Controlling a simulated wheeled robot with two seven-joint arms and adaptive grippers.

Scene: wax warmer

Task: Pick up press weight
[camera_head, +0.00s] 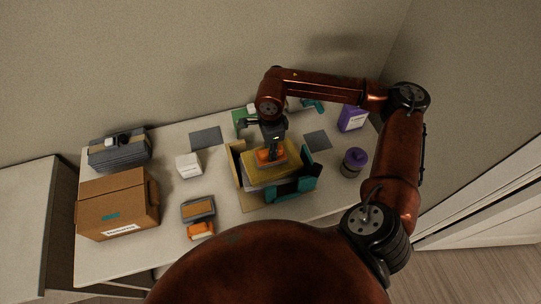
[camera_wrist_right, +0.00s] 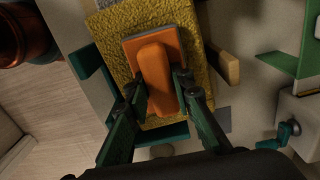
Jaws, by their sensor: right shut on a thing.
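My right gripper (camera_head: 270,150) reaches down from above and is shut on the orange handle. Its two fingers (camera_wrist_right: 162,92) are at either side of the handle. I cannot tell whether the plate touches the pad. My left gripper is not in view.
A teal-and-tan frame (camera_head: 305,184) surrounds the pad. A cardboard box (camera_head: 112,208), grey case (camera_head: 120,152), white box (camera_head: 188,166) and orange block (camera_head: 201,230) lie left. A purple-lidded jar (camera_head: 354,161) and purple box (camera_head: 352,119) stand right.

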